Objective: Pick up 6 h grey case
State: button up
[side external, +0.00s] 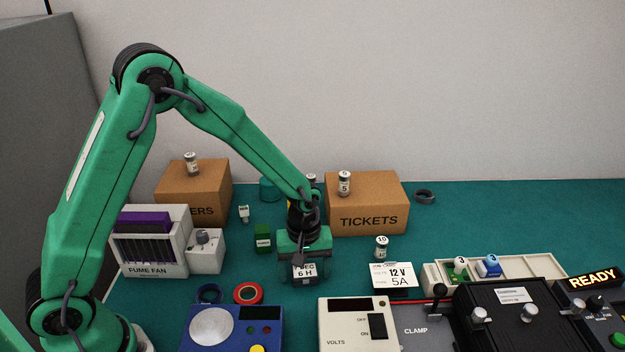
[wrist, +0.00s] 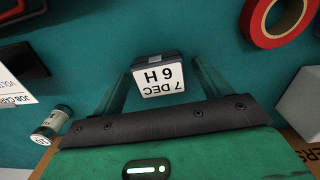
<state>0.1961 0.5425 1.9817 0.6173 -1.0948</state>
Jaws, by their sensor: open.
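The grey case (side external: 305,281) stands on the teal mat below my gripper. Its white label reads 6 H, with a date line above that. In the wrist view the case (wrist: 157,77) lies between the two green fingers, and its label reads 7 DEC 6 H. My gripper (side external: 304,262) points down over the case with its fingers open, one on each side. It also shows in the wrist view (wrist: 161,82). A small gap seems to show on each side of the case. The gripper body hides the upper part of the case in the side view.
A red tape roll (side external: 248,293) and a blue device (side external: 232,328) lie in front. A job card (side external: 392,276) and a small canister (side external: 381,247) are to the right. A green block (side external: 263,238) and a TICKETS box (side external: 367,204) stand behind.

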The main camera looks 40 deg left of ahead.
aim_at(305, 273)
jog(key=c, duration=1.1)
jog(key=shift+r, duration=0.2)
jog(key=shift+r, duration=0.55)
jog(key=r, duration=0.3)
jog(key=shift+s+d, duration=0.25)
jog(key=shift+d, duration=0.05)
jog(key=s+d+r, duration=0.4)
jog(key=s+d, duration=0.1)
jog(key=s+d+r, duration=0.2)
jog(key=d, duration=0.1)
jog(key=shift+s+r, duration=0.2)
jog(key=shift+r, duration=0.05)
